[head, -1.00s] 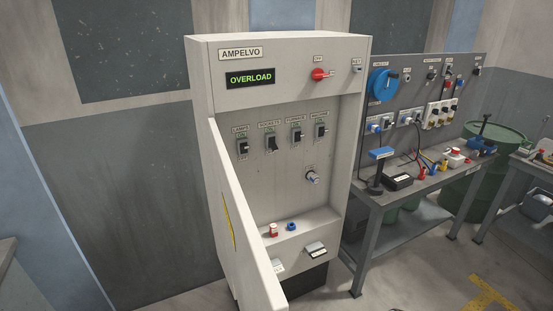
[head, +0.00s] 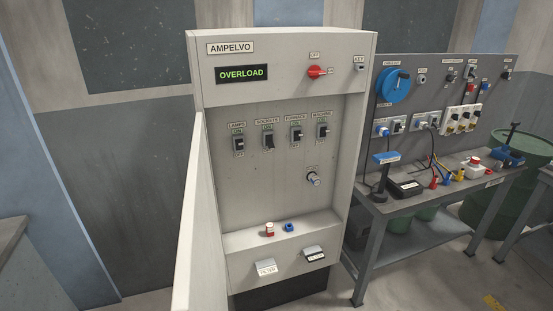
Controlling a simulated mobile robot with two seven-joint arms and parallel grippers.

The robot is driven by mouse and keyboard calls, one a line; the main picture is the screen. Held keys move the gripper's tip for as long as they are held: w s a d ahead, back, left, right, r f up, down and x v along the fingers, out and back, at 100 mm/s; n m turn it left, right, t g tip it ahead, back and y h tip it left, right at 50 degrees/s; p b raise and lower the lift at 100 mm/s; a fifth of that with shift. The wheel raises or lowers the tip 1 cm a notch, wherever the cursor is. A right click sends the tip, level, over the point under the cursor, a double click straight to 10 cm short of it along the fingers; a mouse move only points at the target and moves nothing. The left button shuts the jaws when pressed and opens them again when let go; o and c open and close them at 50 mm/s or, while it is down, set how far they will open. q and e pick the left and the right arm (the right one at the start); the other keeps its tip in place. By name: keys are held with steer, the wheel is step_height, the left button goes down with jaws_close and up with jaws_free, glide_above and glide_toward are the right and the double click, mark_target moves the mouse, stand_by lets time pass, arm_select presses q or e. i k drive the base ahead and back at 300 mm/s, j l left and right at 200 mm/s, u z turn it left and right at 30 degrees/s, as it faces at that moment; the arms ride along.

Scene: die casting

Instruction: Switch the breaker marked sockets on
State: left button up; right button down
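The sockets breaker (head: 269,140) is a dark toggle under a small label, second from the left in a row on the cabinet's panel (head: 250,180). Its lever looks different from the others, but its exact position is too small to tell. The lamps breaker (head: 239,143) is to its left. The furnace breaker (head: 297,134) and the machine breaker (head: 322,131) are to its right. The display (head: 242,74) above reads OVERLOAD in green. Neither of my grippers is in view.
The cabinet door (head: 202,220) stands open toward me at the left. A red rotary switch (head: 317,72) is at the top right. A red and a blue item (head: 289,227) sit on the cabinet's ledge. A workbench (head: 440,195) with tools stands at the right.

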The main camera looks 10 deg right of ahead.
mark_target(271, 144)
steer(key=l+u, duration=0.15)
steer(key=l, duration=0.4)
steer(key=k+l+u, duration=0.15)
steer(key=l, duration=0.35)
steer(key=i+l, duration=0.15)
steer(key=l, duration=0.15)
steer(key=i+l+u, duration=0.15)
steer(key=l, duration=0.55)
steer(key=i+l, duration=0.15)
steer(key=i, duration=0.4)
steer(key=i+l+z, duration=0.1)
steer(key=i, duration=0.45)
steer(key=l, duration=0.1)
